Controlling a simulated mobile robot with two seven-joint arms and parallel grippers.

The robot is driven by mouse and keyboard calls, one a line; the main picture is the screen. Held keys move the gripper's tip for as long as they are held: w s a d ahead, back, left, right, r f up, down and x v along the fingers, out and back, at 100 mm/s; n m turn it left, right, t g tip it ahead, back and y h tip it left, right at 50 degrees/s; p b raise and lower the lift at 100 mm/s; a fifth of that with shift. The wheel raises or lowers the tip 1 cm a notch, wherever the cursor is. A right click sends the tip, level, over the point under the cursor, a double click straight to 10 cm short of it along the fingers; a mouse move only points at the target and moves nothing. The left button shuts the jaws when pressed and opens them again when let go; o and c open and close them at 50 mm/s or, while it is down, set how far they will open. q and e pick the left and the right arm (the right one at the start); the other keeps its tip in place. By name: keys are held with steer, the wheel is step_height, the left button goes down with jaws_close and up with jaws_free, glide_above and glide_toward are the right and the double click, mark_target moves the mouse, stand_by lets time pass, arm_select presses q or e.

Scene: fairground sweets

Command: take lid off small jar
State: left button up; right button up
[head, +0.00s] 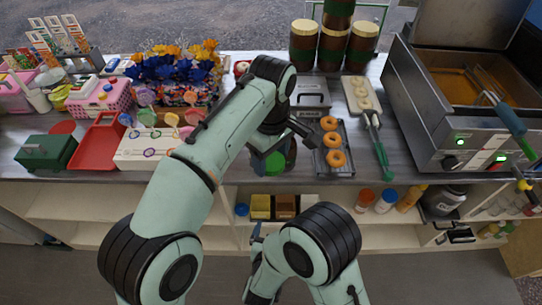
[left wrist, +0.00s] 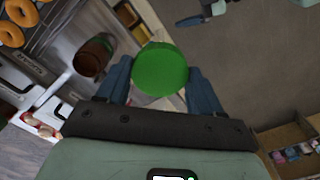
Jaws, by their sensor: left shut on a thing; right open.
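A round green lid (left wrist: 160,68) is held between the blue fingers of my left gripper (left wrist: 160,78) in the left wrist view. The lid also shows in the head view (head: 275,163), just below my left wrist near the counter's front edge. A small brown jar (left wrist: 93,54) stands open-topped on the counter in the left wrist view, apart from the lid. In the head view it is mostly hidden behind my left arm and gripper. My right gripper (head: 256,236) is low in front of the shelf, open and empty, partly hidden by its own arm.
A tray of doughnuts (head: 346,146) lies right of my left gripper, with a green-handled tool (head: 381,155) beside it. A fryer (head: 450,125) stands at the right. A red tray (head: 97,148) and a green box (head: 45,151) are at the left. A shelf with small boxes (head: 285,206) runs below the counter.

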arm_select(q)
steer(key=shift+r+p, duration=0.5)
steer(key=shift+r, duration=0.15)
arm_select(e)
steer(key=s+d+f+g+y, duration=0.1)
steer(key=d+f+g, duration=0.3)
steer(key=f, duration=0.5)
steer(key=shift+s+d, duration=0.35)
steer(key=shift+s, duration=0.3)
steer(key=shift+f+y, duration=0.1)
steer(key=shift+y, duration=0.2)
